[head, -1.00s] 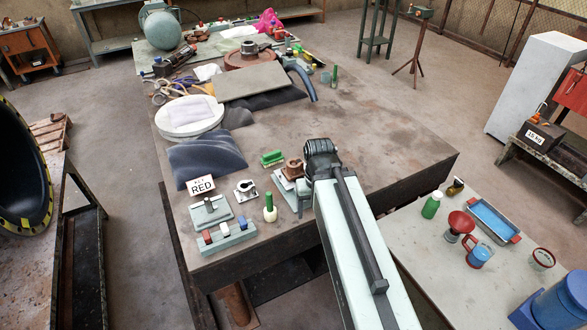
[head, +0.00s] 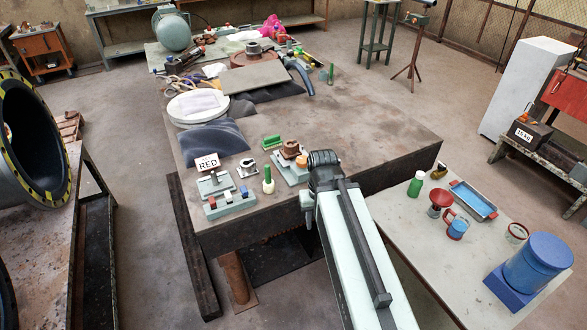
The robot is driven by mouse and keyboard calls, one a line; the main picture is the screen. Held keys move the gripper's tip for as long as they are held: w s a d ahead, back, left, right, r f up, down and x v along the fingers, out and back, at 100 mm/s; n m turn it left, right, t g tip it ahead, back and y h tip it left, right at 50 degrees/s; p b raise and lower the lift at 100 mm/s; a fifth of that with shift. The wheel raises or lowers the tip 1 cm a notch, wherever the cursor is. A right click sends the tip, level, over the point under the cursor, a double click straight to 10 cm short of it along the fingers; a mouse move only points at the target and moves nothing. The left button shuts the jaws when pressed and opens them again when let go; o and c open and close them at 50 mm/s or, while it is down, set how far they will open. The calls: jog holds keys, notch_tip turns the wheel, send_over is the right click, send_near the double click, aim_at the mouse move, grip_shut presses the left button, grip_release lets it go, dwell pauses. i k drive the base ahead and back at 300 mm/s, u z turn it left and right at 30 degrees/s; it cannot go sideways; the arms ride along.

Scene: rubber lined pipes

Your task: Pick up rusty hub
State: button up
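A small rusty brown hub (head: 291,148) sits at the back of a grey-green plate (head: 283,172) near the front edge of the long workbench. An orange round piece (head: 301,161) is beside it on the same plate. My arm reaches up from the bottom of the head view, and its dark end joint is just right of the plate. My gripper (head: 308,208) shows only as a small pale part below that joint, past the bench's front edge. It looks apart from the hub. Its fingers are mostly hidden by my arm, so its opening is unclear.
A larger rusty disc (head: 252,58) lies farther back. The bench (head: 375,130) is clear behind my arm. A low table (head: 440,258) stands at right.

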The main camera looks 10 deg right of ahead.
aim_at(291, 152)
jog(key=k, duration=0.6)
jog(key=u, duration=0.6)
jog(key=i, duration=1.5)
jog(key=u, duration=1.05)
jog(key=i, duration=0.45)
jog(key=u, duration=0.05)
